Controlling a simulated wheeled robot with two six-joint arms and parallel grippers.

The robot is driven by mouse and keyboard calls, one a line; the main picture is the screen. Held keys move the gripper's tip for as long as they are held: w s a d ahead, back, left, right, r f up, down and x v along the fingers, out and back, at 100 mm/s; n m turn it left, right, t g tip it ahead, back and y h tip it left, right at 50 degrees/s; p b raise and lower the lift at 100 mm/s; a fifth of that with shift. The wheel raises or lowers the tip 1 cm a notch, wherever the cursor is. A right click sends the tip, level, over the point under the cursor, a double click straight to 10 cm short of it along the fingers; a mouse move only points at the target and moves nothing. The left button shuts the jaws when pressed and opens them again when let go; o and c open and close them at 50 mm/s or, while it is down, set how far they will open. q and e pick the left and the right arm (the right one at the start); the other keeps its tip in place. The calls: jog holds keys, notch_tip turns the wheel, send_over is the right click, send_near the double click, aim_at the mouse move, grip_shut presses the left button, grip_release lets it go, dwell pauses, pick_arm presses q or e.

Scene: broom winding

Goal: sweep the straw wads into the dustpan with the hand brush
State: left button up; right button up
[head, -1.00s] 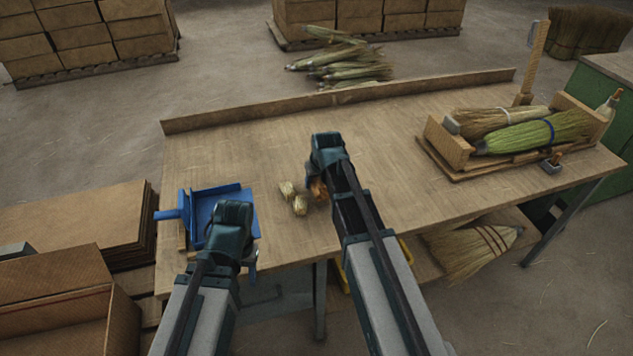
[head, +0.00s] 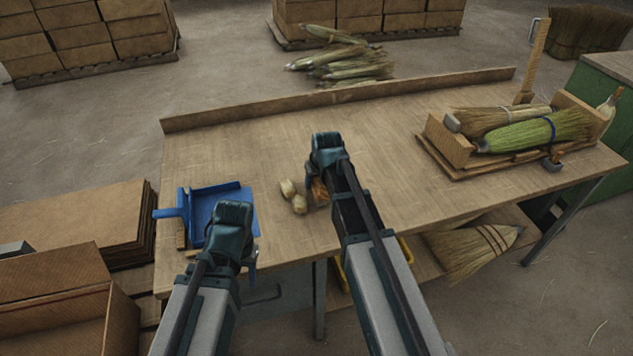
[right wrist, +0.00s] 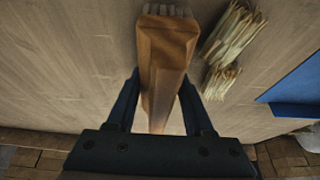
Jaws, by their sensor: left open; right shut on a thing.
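Two straw wads lie on the workbench, a farther one (head: 287,189) and a nearer one (head: 299,204); they also show in the right wrist view (right wrist: 232,35). My right gripper (right wrist: 162,100) is shut on the wooden handle of the hand brush (right wrist: 165,55), just to the right of the wads in the head view. The brush's pale bristles show only as a strip at its far end. The blue dustpan (head: 207,207) lies at the bench's left end, its handle to the left. My left gripper (head: 232,215) is open over the dustpan's near right side, its fingertips mostly hidden.
A wooden tray (head: 447,146) with brooms stands on the bench (head: 390,125) at right, beside an upright post (head: 533,60). A raised board (head: 330,100) runs along the back edge. Bare bench lies between the dustpan and the wads.

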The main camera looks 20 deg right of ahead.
jog(key=shift+f+b, duration=0.35)
jog(key=shift+f, duration=0.05)
jog(key=shift+r, duration=0.2)
dwell(0.3)
jog(key=shift+s+a, duration=0.15)
jog(key=shift+a, duration=3.25)
jog(key=shift+s+a, duration=0.1)
jog(key=shift+a, duration=3.5)
jog(key=shift+a, duration=0.7)
jog(key=shift+a, duration=0.7)
jog(key=shift+a+r, duration=0.1)
jog(key=shift+a, duration=0.25)
